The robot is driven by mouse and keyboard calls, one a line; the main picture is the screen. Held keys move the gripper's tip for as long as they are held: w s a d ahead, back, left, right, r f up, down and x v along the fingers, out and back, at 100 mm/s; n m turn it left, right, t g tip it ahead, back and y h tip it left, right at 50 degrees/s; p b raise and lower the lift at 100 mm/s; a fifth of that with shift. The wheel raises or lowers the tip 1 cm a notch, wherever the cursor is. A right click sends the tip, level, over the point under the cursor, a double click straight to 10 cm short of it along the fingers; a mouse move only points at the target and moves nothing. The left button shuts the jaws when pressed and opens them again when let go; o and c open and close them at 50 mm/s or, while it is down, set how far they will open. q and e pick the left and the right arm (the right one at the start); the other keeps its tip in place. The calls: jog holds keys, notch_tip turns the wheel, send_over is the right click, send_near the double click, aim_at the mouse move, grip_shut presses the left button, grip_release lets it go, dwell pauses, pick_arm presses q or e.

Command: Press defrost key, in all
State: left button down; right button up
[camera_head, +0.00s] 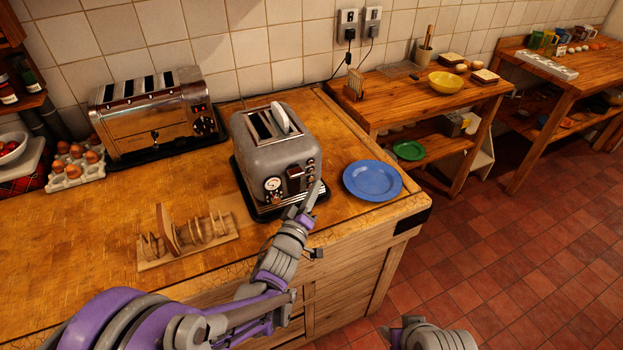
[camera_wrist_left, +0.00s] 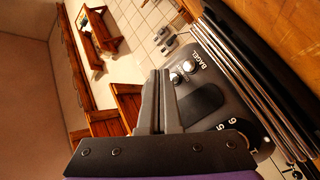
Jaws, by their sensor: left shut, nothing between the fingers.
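A grey toaster (camera_head: 262,150) stands on the wooden counter with a white slice upright in its top. Its front carries a dial (camera_head: 273,184) and keys. In the left wrist view its panel (camera_wrist_left: 225,115) shows the word BAGEL beside round silver buttons (camera_wrist_left: 188,66). No defrost label is legible. My left gripper (camera_head: 314,192) is shut and empty, its tips by the panel's right edge. In the left wrist view the shut fingers (camera_wrist_left: 160,74) overlap the panel edge beside the buttons; contact cannot be told.
A blue plate (camera_head: 372,180) lies right of the toaster near the counter edge. A wooden toast rack (camera_head: 185,240) sits front left. A chrome toaster (camera_head: 155,118) and an egg tray (camera_head: 75,167) stand behind left. The tiled floor at right is clear.

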dwell(0.6)
pick_arm(q)
jog(key=shift+w+a+b, duration=0.2)
jog(key=shift+w+b, duration=0.1)
jog(key=shift+w, duration=0.05)
jog(key=shift+w+a, duration=0.15)
jog(key=shift+w, duration=0.2)
dwell(0.7)
jog(key=shift+s, duration=0.1)
jog(key=shift+s+d, duration=0.3)
jog(key=shift+s, duration=0.3)
jog(key=shift+s+d, duration=0.35)
jog(key=shift+s, duration=0.4)
jog(key=shift+s+d, duration=0.35)
jog(key=shift+s, duration=0.45)
jog(key=shift+s+d, duration=0.35)
jog(key=shift+s, duration=0.4)
